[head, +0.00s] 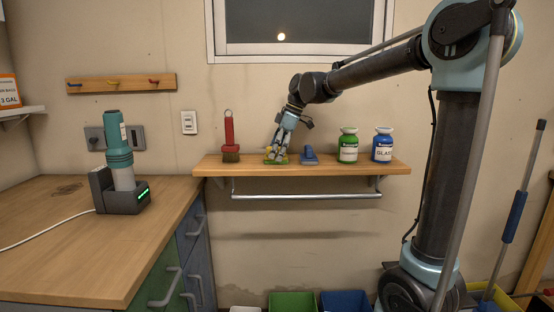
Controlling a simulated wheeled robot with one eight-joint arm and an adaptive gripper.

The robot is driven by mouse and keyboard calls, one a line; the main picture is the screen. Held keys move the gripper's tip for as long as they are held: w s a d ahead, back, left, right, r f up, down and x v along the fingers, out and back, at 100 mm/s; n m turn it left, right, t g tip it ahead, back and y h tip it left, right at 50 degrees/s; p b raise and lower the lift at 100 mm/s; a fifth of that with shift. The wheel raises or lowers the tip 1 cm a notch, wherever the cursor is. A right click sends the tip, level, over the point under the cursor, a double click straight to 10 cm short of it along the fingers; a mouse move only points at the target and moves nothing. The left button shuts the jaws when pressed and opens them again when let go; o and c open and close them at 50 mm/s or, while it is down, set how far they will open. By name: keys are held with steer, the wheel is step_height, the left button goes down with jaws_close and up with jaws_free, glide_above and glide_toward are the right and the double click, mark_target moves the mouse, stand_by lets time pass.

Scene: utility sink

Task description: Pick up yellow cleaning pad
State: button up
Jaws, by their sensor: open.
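The yellow cleaning pad (282,159) lies on the wooden wall shelf (228,167), between a red-handled brush and a blue item. A green part shows along with the yellow. My gripper (277,150) is open and points down at the pad, with its fingers over and around it. The fingers hide part of the pad. I cannot tell whether they touch it.
A red-handled brush (230,135) stands close on the left, and a blue item (309,156) lies close on the right. Green (348,148) and blue (382,147) bottles stand further right. A metal rail (305,196) runs below the shelf. Bins (292,302) sit on the floor.

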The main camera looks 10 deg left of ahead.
steer(key=c, duration=1.3)
steer(key=shift+o, duration=0.2)
steer(key=shift+r, duration=0.1)
